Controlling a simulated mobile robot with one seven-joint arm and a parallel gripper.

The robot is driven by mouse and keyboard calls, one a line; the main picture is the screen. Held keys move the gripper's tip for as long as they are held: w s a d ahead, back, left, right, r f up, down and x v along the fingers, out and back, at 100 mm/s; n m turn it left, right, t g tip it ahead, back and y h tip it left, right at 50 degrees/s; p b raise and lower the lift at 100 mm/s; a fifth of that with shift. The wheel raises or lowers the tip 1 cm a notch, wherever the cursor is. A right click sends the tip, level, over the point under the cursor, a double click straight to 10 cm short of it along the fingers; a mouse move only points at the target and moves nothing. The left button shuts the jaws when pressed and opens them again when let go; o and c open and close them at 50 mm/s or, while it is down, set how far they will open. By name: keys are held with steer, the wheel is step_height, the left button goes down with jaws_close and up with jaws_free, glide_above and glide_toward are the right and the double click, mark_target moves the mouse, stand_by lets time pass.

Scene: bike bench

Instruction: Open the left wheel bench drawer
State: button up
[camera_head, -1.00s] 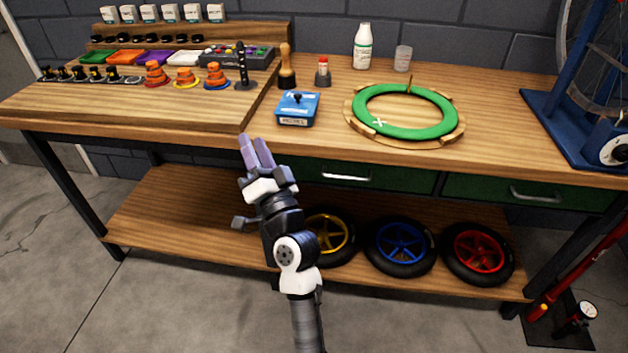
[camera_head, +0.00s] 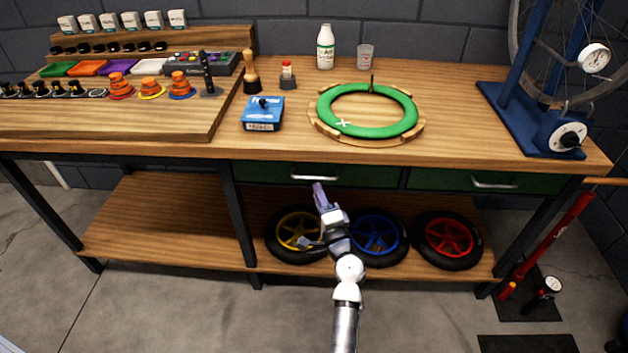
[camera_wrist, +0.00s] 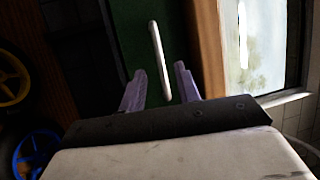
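The left wheel bench drawer (camera_head: 262,173) has a green front with a silver bar handle (camera_head: 314,177), and it looks shut under the bench top. My gripper (camera_head: 318,188) is just below and in front of the handle in the head view. In the wrist view, the purple fingers of my gripper (camera_wrist: 158,88) are apart, with the handle (camera_wrist: 160,58) running between them and the green drawer front (camera_wrist: 133,38) behind. I cannot tell whether the fingers touch the handle.
The right green drawer (camera_head: 535,184) also looks shut. Yellow, blue and red wheels (camera_head: 449,240) lie on the lower shelf (camera_head: 170,225). A bench leg (camera_head: 236,215) stands left of the drawer. A red floor pump (camera_head: 548,240) stands at the right.

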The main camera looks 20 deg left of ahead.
steer(key=shift+p+x, duration=0.3)
steer(key=shift+x, duration=1.85)
steer(key=shift+c, duration=0.3)
jaws_close()
